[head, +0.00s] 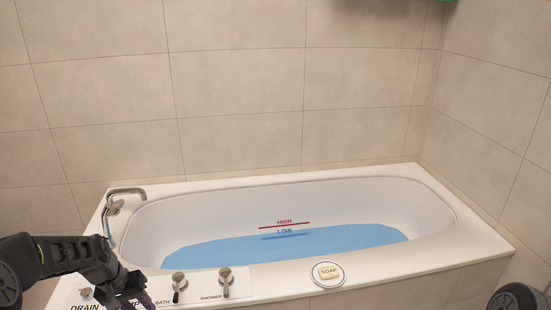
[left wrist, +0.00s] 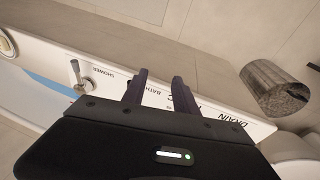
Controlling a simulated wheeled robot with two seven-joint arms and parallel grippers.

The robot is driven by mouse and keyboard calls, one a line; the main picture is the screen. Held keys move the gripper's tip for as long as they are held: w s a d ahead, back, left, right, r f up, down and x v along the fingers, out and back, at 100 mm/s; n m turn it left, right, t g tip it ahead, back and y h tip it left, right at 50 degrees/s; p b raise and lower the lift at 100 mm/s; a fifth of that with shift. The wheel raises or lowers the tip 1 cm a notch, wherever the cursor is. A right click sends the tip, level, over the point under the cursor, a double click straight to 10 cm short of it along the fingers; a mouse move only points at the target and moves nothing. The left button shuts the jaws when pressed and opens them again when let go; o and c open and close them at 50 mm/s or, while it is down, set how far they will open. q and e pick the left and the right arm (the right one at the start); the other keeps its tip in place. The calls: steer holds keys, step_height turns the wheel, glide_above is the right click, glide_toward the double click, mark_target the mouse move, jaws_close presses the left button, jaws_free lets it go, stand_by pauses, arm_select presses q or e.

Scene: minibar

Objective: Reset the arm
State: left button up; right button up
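My left arm (head: 68,258) comes in from the left and reaches over the front-left corner of the bathtub. Its gripper (head: 138,294) is low over the white control panel (head: 243,284), covering part of the panel lettering. In the left wrist view the two dark fingers (left wrist: 158,82) stand apart with nothing between them, over the panel (left wrist: 112,80) near the BATH label. A lever knob (left wrist: 82,76) by the SHOWER label is to the left of the fingers, apart from them. My right gripper is not in view.
The white bathtub (head: 433,190) holds blue water (head: 290,248) around the LOW line. A chrome faucet (head: 115,204) stands at its left end. Soap (head: 328,272) lies on the front rim. Tiled walls (head: 240,90) close the back and right. A grey cylinder (left wrist: 275,88) stands beyond the panel.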

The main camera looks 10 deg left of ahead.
arm_select(q)
steer(key=d+f+t+p, duration=0.1)
steer(key=d+f+p, duration=0.1)
steer(key=d+f, duration=0.45)
steer(key=d+f+t+p, duration=0.15)
steer(key=d+f, duration=0.25)
steer(key=d, duration=0.6)
steer(key=s+d+f+m+g+h+p, duration=0.1)
steer(key=s+d+g+p, duration=0.3)
steer(key=s+d, duration=1.5)
steer(key=shift+s+d+f+m+h+p, duration=0.3)
steer(key=shift+d+f+m+h+p, duration=0.15)
steer(key=shift+m+h+p, duration=0.45)
steer(key=shift+w, duration=0.1)
